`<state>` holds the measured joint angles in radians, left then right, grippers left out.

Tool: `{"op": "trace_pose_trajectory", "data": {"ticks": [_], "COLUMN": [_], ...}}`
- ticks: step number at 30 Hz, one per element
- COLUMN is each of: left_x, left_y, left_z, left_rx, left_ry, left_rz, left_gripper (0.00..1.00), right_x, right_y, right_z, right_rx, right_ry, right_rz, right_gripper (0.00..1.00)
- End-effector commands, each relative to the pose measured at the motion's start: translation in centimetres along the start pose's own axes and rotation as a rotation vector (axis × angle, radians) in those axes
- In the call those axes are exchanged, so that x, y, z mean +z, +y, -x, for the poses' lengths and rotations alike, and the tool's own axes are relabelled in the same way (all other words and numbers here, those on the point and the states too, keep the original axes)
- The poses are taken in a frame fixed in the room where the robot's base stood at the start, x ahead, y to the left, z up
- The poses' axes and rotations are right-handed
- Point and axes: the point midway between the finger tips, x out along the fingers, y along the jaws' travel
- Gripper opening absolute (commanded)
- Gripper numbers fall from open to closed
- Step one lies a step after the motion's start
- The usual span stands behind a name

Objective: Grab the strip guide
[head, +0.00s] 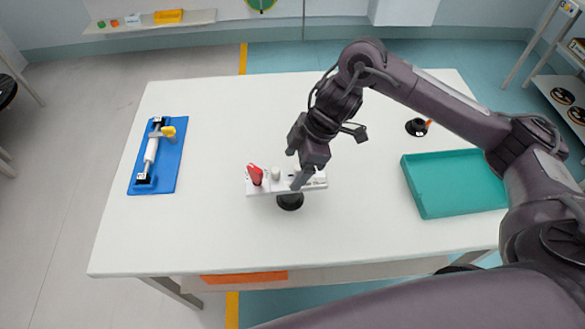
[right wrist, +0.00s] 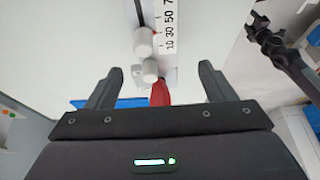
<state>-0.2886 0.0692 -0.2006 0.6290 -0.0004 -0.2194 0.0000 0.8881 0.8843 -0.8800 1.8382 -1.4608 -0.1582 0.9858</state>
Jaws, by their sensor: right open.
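A white plate (head: 262,190) on a round black foot (head: 290,202) stands near the middle of the table; it looks like the strip guide. It carries a red piece (head: 255,174) at its left end and a white peg (head: 275,173). My right gripper (head: 301,180) is over its right part and hides some of it. In the right wrist view the plate (right wrist: 167,22) has a number scale. White pegs (right wrist: 150,70) and the red piece (right wrist: 159,93) show between the open fingers of my right gripper (right wrist: 158,78). Whether the fingers touch anything is unclear. My left gripper is not in view.
A blue board (head: 172,183) with a white roller and yellow knob lies at the table's left. A teal tray (head: 450,203) and a small black round item (head: 415,128) are at the right. The white table (head: 215,110) is clear behind and in front of the plate.

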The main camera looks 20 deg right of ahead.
Motion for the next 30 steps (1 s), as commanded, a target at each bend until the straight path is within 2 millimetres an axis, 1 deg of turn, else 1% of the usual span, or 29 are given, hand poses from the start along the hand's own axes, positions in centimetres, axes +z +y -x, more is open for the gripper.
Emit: {"op": "trace_pose_trajectory", "data": {"ticks": [2, 5, 10, 13, 15, 18, 21, 27, 29, 30], "left_x": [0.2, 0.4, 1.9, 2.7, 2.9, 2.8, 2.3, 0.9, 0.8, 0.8], "left_y": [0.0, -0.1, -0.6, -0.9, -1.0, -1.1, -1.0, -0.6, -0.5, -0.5], "left_z": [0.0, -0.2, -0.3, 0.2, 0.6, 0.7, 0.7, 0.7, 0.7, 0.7], "left_rx": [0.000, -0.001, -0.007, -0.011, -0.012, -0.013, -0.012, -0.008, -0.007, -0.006], "left_ry": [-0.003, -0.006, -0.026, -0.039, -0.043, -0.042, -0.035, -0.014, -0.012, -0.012], "left_rz": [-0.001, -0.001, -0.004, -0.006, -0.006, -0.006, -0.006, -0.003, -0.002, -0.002], "left_gripper": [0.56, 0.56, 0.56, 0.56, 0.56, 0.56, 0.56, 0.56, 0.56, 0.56], "right_x": [0.0, 0.0, 0.0, 0.1, 0.2, 0.2, 0.2, 0.2, 0.2, 0.2], "right_y": [-0.1, -0.1, -0.1, -0.2, -0.2, -0.2, -0.2, -0.1, -0.2, -0.2], "right_z": [-0.2, -1.0, -2.8, -3.9, -4.9, -6.5, -7.5, -7.9, -7.9, -7.9], "right_rx": [-0.001, -0.004, -0.004, -0.005, -0.004, -0.003, -0.001, 0.001, 0.001, 0.001], "right_ry": [0.001, 0.001, 0.001, 0.000, -0.001, 0.001, 0.000, 0.001, 0.001, 0.001], "right_rz": [0.001, 0.000, 0.000, 0.000, -0.002, -0.001, 0.000, 0.001, 0.001, 0.001], "right_gripper": [0.76, 0.76, 0.76, 0.76, 0.76, 0.76, 0.76, 0.76, 0.76, 0.72]}}
